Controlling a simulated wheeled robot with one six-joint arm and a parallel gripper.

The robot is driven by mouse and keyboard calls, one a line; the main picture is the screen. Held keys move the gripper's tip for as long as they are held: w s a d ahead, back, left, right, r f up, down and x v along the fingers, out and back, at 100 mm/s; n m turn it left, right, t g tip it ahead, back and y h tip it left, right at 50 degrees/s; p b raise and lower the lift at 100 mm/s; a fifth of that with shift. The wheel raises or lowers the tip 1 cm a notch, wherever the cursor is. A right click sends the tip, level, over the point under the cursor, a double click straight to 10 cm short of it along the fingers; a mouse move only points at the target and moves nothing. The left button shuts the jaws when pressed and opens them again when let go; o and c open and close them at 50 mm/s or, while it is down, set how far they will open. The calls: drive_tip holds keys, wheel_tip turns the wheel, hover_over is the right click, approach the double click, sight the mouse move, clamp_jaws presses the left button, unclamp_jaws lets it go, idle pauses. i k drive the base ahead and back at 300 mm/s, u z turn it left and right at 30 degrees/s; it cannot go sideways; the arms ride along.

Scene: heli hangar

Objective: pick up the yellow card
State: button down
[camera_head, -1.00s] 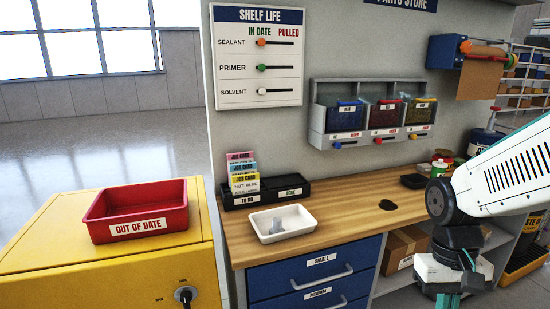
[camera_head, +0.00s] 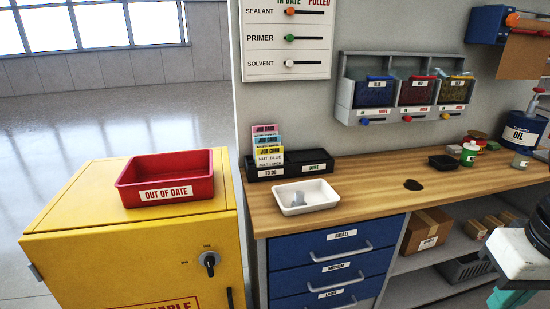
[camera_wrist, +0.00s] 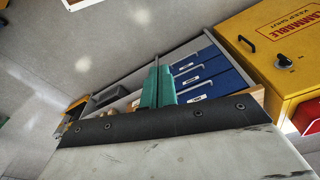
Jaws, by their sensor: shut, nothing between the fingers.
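The yellow card (camera_head: 269,157) stands upright at the front of a stack in the "TO DO" side of a black holder (camera_head: 316,167) on the wooden bench. Its printed text includes "JOB CARD" and "NUT: BLUE". A blue card (camera_head: 268,141) and a pink card (camera_head: 264,129) stand behind it. My gripper (camera_wrist: 157,84) shows in the wrist view with its teal fingers together and empty, pointing toward the blue drawers, well away from the card. In the head view only part of my arm shows at the lower right edge.
A white tray (camera_head: 332,199) with a small grey piece stands before the holder. A red "OUT OF DATE" bin (camera_head: 190,187) sits on the yellow cabinet (camera_head: 70,225) at left. Blue drawers (camera_head: 325,246) are under the bench. Bins (camera_head: 415,117) hang above.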

sight(274, 156)
drive_tip(key=u, duration=0.55)
drive_tip(key=i, duration=1.45)
drive_tip(key=u, duration=0.05)
